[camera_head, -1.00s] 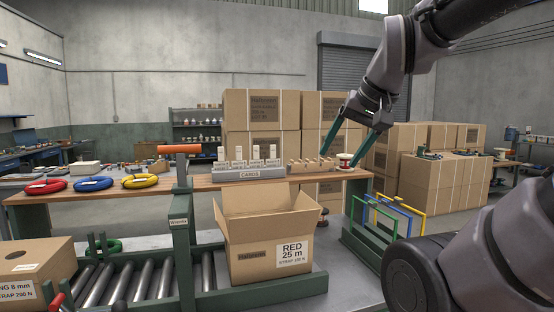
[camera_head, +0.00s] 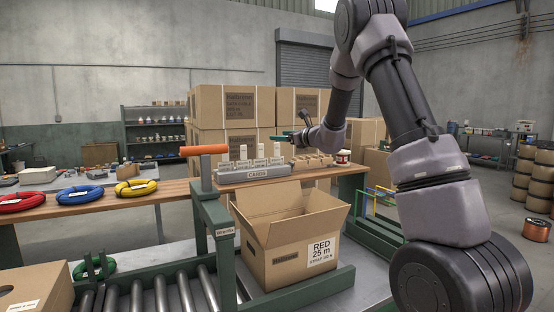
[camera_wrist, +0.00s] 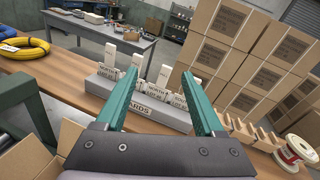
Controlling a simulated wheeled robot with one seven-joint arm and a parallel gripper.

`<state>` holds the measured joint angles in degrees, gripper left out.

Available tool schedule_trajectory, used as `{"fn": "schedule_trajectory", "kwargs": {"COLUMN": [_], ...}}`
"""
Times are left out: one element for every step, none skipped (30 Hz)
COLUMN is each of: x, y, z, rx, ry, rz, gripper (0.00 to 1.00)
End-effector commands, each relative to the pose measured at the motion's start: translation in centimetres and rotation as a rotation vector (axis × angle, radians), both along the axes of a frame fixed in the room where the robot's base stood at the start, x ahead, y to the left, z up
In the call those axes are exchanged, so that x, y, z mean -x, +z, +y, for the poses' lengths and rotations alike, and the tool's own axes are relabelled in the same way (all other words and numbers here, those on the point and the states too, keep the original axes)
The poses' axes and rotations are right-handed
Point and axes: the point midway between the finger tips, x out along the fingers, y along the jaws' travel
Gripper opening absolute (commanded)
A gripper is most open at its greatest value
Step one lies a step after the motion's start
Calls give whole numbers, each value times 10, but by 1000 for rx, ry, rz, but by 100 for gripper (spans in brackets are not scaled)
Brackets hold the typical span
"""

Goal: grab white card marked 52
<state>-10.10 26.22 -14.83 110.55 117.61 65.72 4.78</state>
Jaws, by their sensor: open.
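Several white cards (camera_head: 260,152) stand upright in a grey rack (camera_head: 232,177) labelled CARDS on the wooden bench. They also show in the wrist view, where one white card (camera_wrist: 163,76) appears between my fingers. Small print shows on the cards, but I cannot read which one is marked 52. My gripper (camera_wrist: 162,68) is open with nothing held, its two green fingers apart and pointing toward the rack. In the head view my gripper (camera_head: 290,136) is above and behind the right part of the rack. The fingers hide parts of the rack and some cards in the wrist view.
A wooden block holder (camera_head: 312,162) and a red-and-white spool (camera_head: 343,157) are right of the rack. An open cardboard box (camera_head: 275,255) stands in front of the bench. Coloured coils (camera_head: 80,195) lie to the left. Stacked cartons (camera_head: 225,105) stand behind.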

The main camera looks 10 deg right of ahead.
Motion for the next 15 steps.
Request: {"fn": "schedule_trajectory", "kwargs": {"x": [-19, -28, -39, -45, -50, -56, -59, -62, -66, -69, -73, -79, -84, -88, -95], "y": [-20, -28, -37, -44, -49, -55, -59, -62, -64, -66, -66, -67, -67, -67, -67], "z": [-9, -15, -22, -26, -30, -35, -38, -41, -43, -44, -44, -42, -41, -39, -37], "rx": [-47, -76, -110, -132, -151, -171, -182, -192, -200, -205, -208, -210, -209, -211, -211], "ry": [-55, -89, -128, -154, -175, -200, -216, -229, -240, -246, -250, -252, -253, -253, -253], "rz": [18, 24, 27, 31, 33, 34, 35, 36, 36, 35, 35, 34, 35, 35, 34], "gripper": [70, 70, 70, 70, 70, 70, 70, 70, 70, 70, 70, 70, 70, 70, 70]}}
